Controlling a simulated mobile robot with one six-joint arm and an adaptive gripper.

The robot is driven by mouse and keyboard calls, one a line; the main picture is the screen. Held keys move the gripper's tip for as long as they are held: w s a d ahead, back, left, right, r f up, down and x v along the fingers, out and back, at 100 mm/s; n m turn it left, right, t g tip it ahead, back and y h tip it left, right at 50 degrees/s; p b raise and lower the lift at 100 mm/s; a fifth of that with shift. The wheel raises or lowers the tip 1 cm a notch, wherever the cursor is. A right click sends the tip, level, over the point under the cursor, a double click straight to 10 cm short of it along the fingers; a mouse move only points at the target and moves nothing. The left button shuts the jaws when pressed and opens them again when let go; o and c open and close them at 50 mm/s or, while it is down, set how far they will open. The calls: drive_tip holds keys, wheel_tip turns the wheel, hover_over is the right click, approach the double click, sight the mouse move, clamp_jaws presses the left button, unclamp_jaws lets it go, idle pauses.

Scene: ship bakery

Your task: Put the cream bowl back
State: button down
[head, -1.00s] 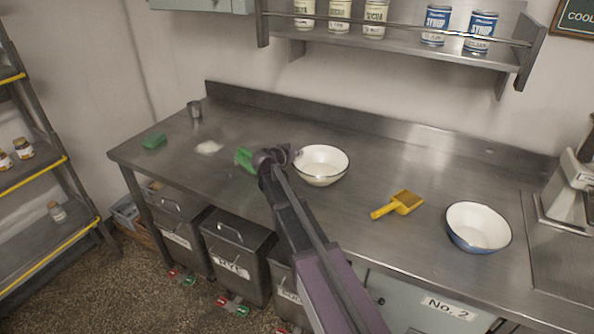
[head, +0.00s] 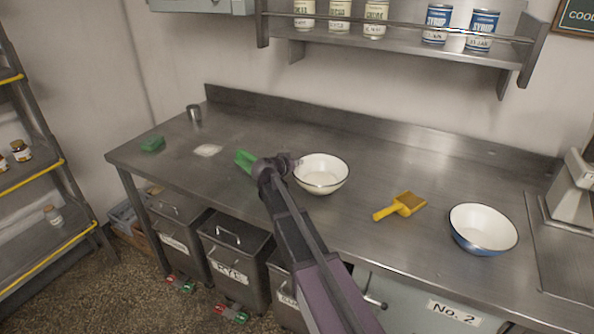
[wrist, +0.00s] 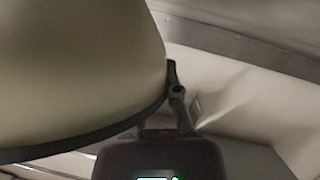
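One finger shows against the rim; the bowl hides the other. The gripper looks shut on the rim. I cannot tell whether the bowl touches the counter.
A white bowl with a blue outside (head: 483,229) and a yellow scoop (head: 401,206) are to the right. A green object (head: 245,161) is left of my gripper. A green sponge (head: 152,144), flour patch (head: 207,150) and metal cup (head: 194,113) are farther left. A shelf (head: 400,47) holds several cans.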

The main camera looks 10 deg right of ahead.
drive_tip(key=shift+f+b, duration=0.35)
drive_tip(key=shift+f, duration=0.3)
drive_tip(key=shift+f, duration=0.1)
drive_tip(key=c, duration=0.8)
unclamp_jaws()
drive_tip(key=shift+r, duration=0.2)
drive_tip(key=p+v, duration=0.4)
drive_tip(key=v, duration=0.8)
drive_tip(key=shift+s+f, duration=0.1)
drive_tip(key=shift+f, duration=0.05)
